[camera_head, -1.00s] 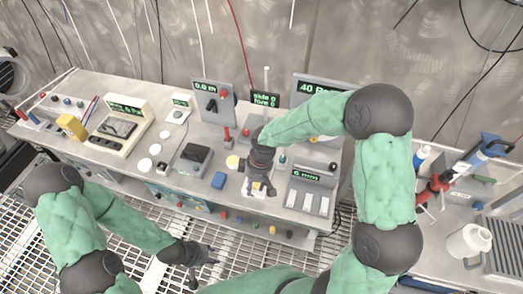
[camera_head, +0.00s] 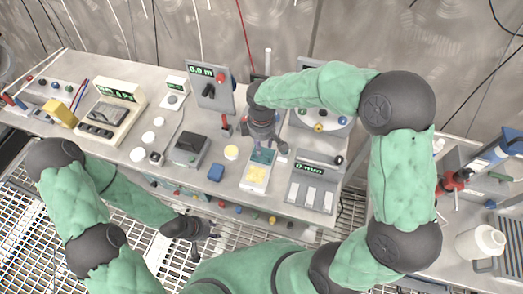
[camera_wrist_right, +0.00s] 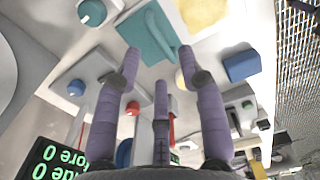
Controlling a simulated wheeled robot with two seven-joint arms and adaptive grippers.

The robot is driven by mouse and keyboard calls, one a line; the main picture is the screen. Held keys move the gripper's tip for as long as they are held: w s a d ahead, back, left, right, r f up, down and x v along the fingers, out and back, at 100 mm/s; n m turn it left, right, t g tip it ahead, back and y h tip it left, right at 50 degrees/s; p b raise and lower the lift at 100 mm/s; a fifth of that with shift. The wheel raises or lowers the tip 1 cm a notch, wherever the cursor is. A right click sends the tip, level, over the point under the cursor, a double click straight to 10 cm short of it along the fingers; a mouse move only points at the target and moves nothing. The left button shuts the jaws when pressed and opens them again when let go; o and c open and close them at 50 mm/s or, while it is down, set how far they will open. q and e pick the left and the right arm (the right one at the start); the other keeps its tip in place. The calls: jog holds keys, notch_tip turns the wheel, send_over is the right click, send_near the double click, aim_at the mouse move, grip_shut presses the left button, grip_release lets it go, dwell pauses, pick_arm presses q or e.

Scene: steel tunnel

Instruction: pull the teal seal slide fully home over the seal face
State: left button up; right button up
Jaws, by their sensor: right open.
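The teal seal slide (camera_head: 262,156) lies on a pale plate (camera_head: 250,183) at the bench's front, with a yellow patch (camera_head: 256,190) nearer me. In the right wrist view the slide (camera_wrist_right: 150,36) has a raised teal handle bar, and the yellow patch (camera_wrist_right: 204,12) sits apart from it. I cannot tell which surface is the seal face. My right gripper (camera_head: 268,146) is over the slide's far end. In the wrist view its purple fingers (camera_wrist_right: 158,60) are spread and empty, near the slide's edge. My left gripper (camera_head: 206,231) hangs in front of the bench, its fingers too small to judge.
A blue block (camera_head: 216,172) and a yellow disc (camera_head: 231,152) stand left of the plate. A panel with a green display (camera_head: 318,168) is at its right, a knob panel (camera_head: 320,122) behind. Grating floor lies in front.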

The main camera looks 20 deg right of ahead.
aim_at(263, 152)
jog(key=shift+f+b, duration=0.35)
jog(key=shift+f, duration=1.45)
grip_shut()
